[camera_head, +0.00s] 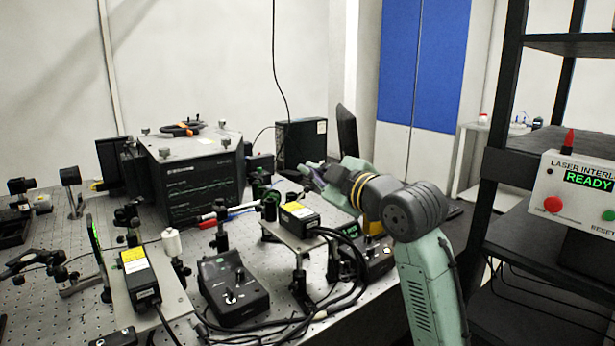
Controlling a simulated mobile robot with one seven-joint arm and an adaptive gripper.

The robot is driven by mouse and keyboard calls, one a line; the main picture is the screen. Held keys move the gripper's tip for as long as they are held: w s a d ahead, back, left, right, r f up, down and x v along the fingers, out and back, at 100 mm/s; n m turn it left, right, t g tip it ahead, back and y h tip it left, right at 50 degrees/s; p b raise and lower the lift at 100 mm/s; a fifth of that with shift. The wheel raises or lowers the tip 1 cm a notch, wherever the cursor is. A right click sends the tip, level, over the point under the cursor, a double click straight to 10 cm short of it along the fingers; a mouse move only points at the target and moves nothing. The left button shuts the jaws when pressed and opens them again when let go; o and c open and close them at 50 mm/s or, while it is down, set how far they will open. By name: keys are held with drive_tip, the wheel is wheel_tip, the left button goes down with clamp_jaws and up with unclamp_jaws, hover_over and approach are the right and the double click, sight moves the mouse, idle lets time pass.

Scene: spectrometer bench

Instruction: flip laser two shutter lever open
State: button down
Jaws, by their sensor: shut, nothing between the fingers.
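Two small black laser heads with yellow labels stand on raised plates on the bench. One laser head (140,277) is at the front left; the other laser head (299,219) is at the middle, on a light plate (290,237). I cannot read which one is laser two. No shutter lever can be made out clearly; small dark parts crowd the left end of the middle head. My gripper (308,171) is shut and empty. In the picture it appears above and a little right of the middle laser head, apart from it, with its tips pointing left.
A large black instrument (195,178) stands behind. Control boxes with knobs (233,288) and thick black cables (345,265) lie at the front. Optics posts crowd the perforated bench (50,230). A dark rack (487,150) with an interlock panel (575,190) reading READY is at right.

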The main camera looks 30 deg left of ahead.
drive_tip(key=shift+b+v, duration=0.7)
drive_tip(key=shift+v, duration=2.1)
drive_tip(key=shift+f, duration=0.15)
